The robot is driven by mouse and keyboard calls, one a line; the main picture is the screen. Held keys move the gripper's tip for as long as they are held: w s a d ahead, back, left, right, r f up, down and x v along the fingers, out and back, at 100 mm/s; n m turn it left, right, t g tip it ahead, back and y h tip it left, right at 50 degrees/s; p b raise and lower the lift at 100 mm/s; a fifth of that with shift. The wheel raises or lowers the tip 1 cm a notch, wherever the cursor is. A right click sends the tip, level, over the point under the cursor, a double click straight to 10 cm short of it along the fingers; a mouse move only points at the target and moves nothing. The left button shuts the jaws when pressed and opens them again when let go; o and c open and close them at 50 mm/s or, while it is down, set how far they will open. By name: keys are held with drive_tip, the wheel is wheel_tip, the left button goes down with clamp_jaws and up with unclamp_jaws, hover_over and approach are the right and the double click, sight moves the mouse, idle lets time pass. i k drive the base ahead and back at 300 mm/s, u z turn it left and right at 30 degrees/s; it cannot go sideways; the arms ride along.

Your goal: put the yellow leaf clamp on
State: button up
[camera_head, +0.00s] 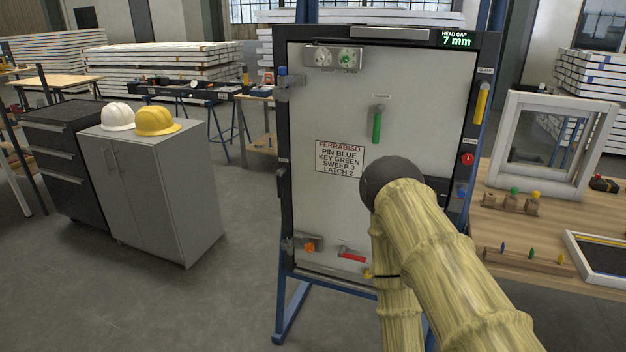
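The yellow leaf clamp (481,103) is a yellow lever on the right upright of the dark container frame (283,175), under a small label. It hangs nearly upright with a slight tilt. I cannot tell from this view whether it bears on the grey door leaf (335,105). My arm, in a pale yellow sleeve with a dark joint, covers the lower right of the leaf. My gripper does not show, so its state and anything in it are hidden.
A green lever (377,124) and a printed sign (339,159) are on the leaf. A red handle (352,256) and an orange knob (309,246) sit low. A red knob (467,159) is on the right upright. A wooden bench (545,265) stands close at right.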

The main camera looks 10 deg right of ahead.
sight(484, 86)
drive_tip(key=z, duration=1.05)
